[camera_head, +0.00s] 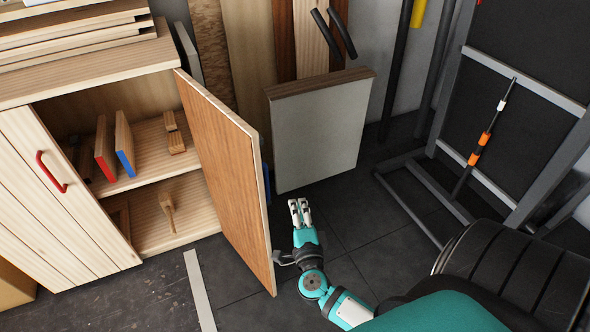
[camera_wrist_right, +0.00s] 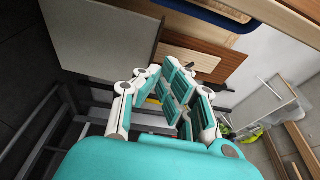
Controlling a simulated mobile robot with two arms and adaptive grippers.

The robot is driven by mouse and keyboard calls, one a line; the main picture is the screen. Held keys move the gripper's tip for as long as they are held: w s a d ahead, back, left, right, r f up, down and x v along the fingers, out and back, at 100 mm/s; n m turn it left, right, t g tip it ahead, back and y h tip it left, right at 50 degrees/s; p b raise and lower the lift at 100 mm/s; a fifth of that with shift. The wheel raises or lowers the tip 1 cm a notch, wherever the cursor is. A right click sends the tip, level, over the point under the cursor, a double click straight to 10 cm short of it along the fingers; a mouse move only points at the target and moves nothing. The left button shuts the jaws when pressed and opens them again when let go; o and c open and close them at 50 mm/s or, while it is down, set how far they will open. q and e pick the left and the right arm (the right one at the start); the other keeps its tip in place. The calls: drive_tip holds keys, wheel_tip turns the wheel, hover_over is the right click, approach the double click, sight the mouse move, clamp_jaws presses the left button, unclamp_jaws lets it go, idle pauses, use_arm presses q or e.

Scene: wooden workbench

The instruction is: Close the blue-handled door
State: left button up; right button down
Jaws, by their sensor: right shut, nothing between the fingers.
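The open door (camera_head: 228,165) is a brown wooden panel swung out from the right side of the cabinet (camera_head: 95,70). Its inner face shows in the head view. A blue piece (camera_head: 265,178) peeks out behind its far edge, likely part of the handle; the rest is hidden. My right gripper (camera_head: 300,212) is to the right of the door, on its outer side, apart from its face. It is shut and empty. Its fingers also show in the wrist view (camera_wrist_right: 180,92). My left gripper is not in view.
A red-handled door (camera_head: 60,190) on the left is closed. Shelves hold small boards (camera_head: 124,140) and wood pieces. A grey-faced panel (camera_head: 320,135) leans beyond my gripper. A dark metal rack (camera_head: 480,120) stands at right. Floor (camera_head: 235,260) is clear around the door, except a light strip (camera_head: 199,290).

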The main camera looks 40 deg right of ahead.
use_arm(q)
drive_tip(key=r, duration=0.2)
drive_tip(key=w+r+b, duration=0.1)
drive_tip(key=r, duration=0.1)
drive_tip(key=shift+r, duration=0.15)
use_arm(e)
drive_tip(key=w, duration=0.7)
drive_tip(key=shift+a, duration=0.15)
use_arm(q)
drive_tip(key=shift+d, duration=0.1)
use_arm(e)
drive_tip(key=shift+a, duration=0.15)
